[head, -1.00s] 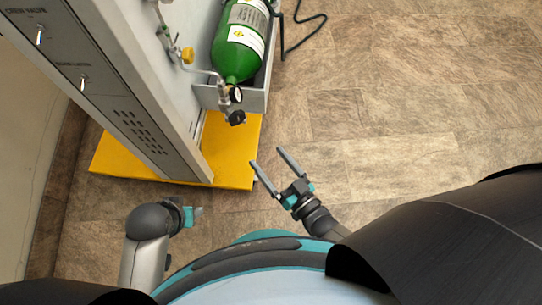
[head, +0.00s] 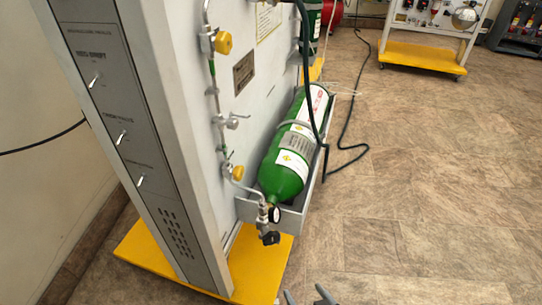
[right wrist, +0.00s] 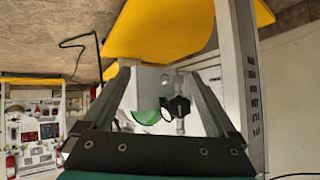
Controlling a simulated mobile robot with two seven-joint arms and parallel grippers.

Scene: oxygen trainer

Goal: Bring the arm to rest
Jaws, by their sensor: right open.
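My right gripper (head: 308,297) shows only by its two fingertips at the bottom edge of the head view. They are apart and hold nothing. In the right wrist view the open jaws (right wrist: 160,72) frame the cylinder's black valve knob (right wrist: 179,105) and part of the green cylinder (right wrist: 147,116), which lie beyond the fingers. The rest of the right arm is out of the head view. My left gripper is in neither view.
The grey trainer panel (head: 175,110) stands on a yellow base (head: 262,262) at left. The green cylinder (head: 284,178) lies in a grey tray (head: 288,218) on its side. A second trainer (head: 425,58) stands far back.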

